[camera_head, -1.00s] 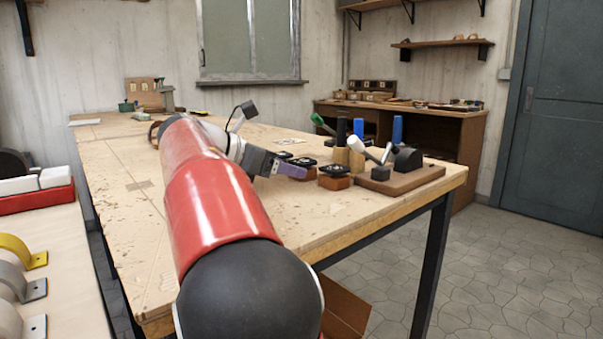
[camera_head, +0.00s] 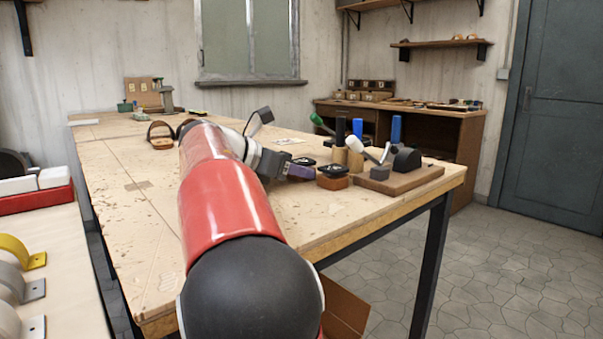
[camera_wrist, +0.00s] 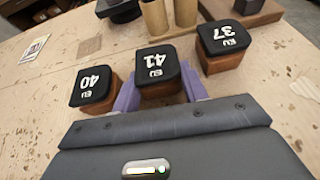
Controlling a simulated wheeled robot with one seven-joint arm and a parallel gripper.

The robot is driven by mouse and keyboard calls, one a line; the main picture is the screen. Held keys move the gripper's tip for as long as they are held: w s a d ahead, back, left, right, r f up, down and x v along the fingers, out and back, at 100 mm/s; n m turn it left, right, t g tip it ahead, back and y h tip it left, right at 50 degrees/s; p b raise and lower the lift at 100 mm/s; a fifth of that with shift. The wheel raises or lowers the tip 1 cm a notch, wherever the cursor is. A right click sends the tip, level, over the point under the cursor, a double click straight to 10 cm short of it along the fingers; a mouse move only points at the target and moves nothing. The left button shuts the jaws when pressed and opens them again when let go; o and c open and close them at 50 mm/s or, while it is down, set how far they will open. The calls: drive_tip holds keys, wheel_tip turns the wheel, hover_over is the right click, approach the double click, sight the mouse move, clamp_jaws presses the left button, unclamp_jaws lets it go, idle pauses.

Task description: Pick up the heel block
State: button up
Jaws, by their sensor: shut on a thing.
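Three heel blocks with black tops and brown wooden bodies stand in a row in the wrist view, marked EU 40 (camera_wrist: 94,88), EU 41 (camera_wrist: 158,63) and EU 37 (camera_wrist: 224,38). My gripper (camera_wrist: 160,90) has its purple fingers on either side of the middle block, EU 41, and is shut on it. In the head view my gripper (camera_head: 300,172) is low over the workbench (camera_head: 125,210), and the EU 37 block (camera_head: 333,182) is just to its right. The held block is largely hidden there.
A brown board (camera_head: 410,180) with a black tool stands to the right of the blocks, near the bench edge. Upright cylinders, including a blue one (camera_head: 396,130), and a green-handled tool (camera_head: 322,123) stand behind. A sandal (camera_head: 160,135) lies at the left. The front bench top is clear.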

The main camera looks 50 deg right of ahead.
drive_tip(key=shift+r, duration=0.15)
wheel_tip(320, 180, up, 10)
drive_tip(key=shift+f, duration=0.15)
idle(0.3)
